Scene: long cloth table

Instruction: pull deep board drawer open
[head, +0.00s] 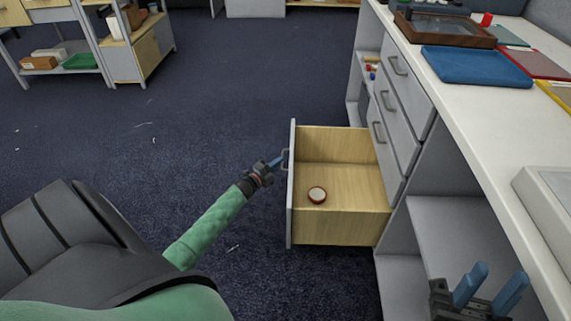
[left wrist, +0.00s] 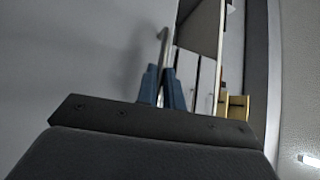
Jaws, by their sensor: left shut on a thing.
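The deep drawer (head: 291,215) stands far out from the cabinet, in the middle of the head view. Its inside is light wood and its front is grey. A small round item with a pale top and brown rim (head: 317,194) lies in it. My left gripper (head: 277,161) is shut on the drawer's handle (head: 286,160) at the outer side of the front. In the left wrist view its blue fingers (left wrist: 162,78) close around the handle bar (left wrist: 164,45). My right gripper (head: 497,275) is at the lower right, with its blue fingers apart and nothing between them.
Several shut drawers (head: 401,105) with handles are in the cabinet beyond the open one. The long white worktop (head: 480,130) on the right carries a blue board (head: 475,66) and trays. Shelving (head: 140,50) stands at the far left. The dark carpet (head: 190,110) left of the drawer is clear.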

